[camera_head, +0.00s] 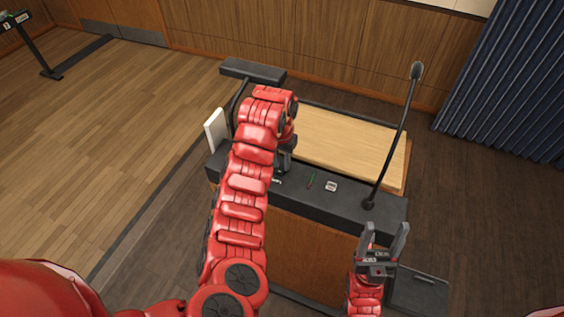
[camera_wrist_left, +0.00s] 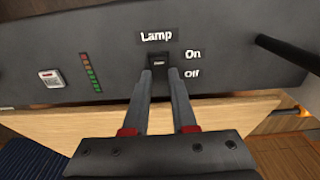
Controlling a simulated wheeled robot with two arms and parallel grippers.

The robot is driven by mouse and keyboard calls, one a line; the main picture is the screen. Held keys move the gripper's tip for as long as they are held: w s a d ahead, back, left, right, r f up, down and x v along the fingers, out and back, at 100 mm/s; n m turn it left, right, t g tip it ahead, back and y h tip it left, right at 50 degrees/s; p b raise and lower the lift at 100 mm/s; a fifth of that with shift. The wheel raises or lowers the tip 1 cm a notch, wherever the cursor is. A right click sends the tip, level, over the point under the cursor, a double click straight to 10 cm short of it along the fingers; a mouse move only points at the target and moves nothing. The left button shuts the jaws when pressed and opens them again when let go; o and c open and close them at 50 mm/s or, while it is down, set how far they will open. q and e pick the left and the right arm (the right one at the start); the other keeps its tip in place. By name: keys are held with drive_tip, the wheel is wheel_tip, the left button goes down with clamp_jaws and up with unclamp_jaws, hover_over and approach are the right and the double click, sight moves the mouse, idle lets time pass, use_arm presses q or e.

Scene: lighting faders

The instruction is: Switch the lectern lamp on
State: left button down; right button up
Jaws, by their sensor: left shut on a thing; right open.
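The lectern's dark control panel (camera_head: 345,197) shows close up in the left wrist view (camera_wrist_left: 215,80). It carries a "Lamp" label (camera_wrist_left: 156,37) with "On" (camera_wrist_left: 193,54) above "Off" (camera_wrist_left: 192,73). The black lamp control cap (camera_wrist_left: 158,60) sits under the label, left of these words. My left gripper (camera_wrist_left: 160,72) is shut on it; its exact setting is hard to tell. In the head view this gripper (camera_head: 285,155) is partly behind my left arm. The black lamp (camera_head: 253,71) at the lectern's back left shows no glow. My right gripper (camera_head: 384,238) is open and empty before the lectern.
A small white-framed button (camera_wrist_left: 51,78) and a coloured level strip (camera_wrist_left: 91,72) are on the panel. A gooseneck microphone (camera_head: 394,135) rises at its right. The wooden desktop (camera_head: 345,145) is clear. A white board (camera_head: 215,130) stands at the lectern's left edge.

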use_arm(q)
drive_tip(key=shift+a+t+b, duration=0.25)
drive_tip(key=shift+t+b, duration=0.65)
drive_tip(key=shift+b, duration=0.05)
drive_tip(key=shift+s+d+r+h+b, duration=0.1)
drive_tip(key=shift+s+d+h+b, duration=0.1)
drive_tip(key=shift+h+b, duration=0.1)
drive_tip(key=c, duration=0.7)
unclamp_jaws()
drive_tip(key=shift+s, duration=0.1)
